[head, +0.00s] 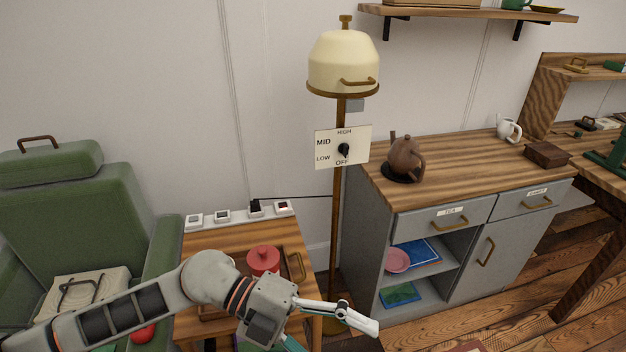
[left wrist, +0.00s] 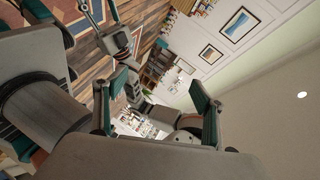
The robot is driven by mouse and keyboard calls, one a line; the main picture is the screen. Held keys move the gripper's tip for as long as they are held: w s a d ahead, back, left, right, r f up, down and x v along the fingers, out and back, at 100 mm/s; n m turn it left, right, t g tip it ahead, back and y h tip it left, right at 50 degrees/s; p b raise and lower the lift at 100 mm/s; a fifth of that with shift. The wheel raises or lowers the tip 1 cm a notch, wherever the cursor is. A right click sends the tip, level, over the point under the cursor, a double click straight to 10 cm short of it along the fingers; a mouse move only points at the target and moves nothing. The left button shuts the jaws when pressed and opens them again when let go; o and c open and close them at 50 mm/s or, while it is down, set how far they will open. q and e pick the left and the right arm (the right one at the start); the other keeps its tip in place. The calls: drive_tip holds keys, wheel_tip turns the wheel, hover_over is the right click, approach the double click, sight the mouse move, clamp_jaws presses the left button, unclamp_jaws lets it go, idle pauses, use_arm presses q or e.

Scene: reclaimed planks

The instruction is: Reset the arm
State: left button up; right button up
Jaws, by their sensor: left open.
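My left arm reaches in from the left in the head view. Its gripper (head: 328,334) is spread open over the front right corner of the small wooden side table (head: 215,240). In the left wrist view the two teal-padded fingers of the left gripper (left wrist: 156,100) stand wide apart with nothing between them. A grey, jointed part that may be my right gripper shows at the upper left of that view, too small to tell its state. The right arm does not show in the head view.
A red lidded pot (head: 263,260) stands on the side table close behind my left wrist. The floor lamp (head: 343,65) with its dial sign rises just beyond. A green armchair (head: 85,205) is at left. A grey cabinet (head: 450,255) with a brown teapot (head: 405,160) is at right.

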use_arm(q)
drive_tip(key=w+d+r+n+t+h, duration=0.2)
drive_tip(key=w+r+n+t+h, duration=0.3)
drive_tip(key=r+n+t+h, duration=0.25)
drive_tip(key=w+a+f+n+t+y+p, duration=0.2)
drive_tip(key=w+a+f+n+t+y, duration=0.7)
drive_tip(key=n+t, duration=0.5)
drive_tip(key=s+a+f+n+g+y, duration=0.1)
drive_tip(key=s+a+f+n+y, duration=0.15)
drive_tip(key=a+f, duration=0.3)
drive_tip(key=s+a+f+n+g+y, duration=0.1)
drive_tip(key=s+a+f+n+y, duration=0.1)
drive_tip(key=a+f+n+y, duration=0.4)
drive_tip(key=s+a+f+n+g+y, duration=0.1)
drive_tip(key=s+a+f+g, duration=0.3)
drive_tip(key=s+a+f, duration=0.3)
drive_tip(key=s+f, duration=0.4)
drive_tip(key=f, duration=0.2)
drive_tip(key=shift+f+p, duration=0.35)
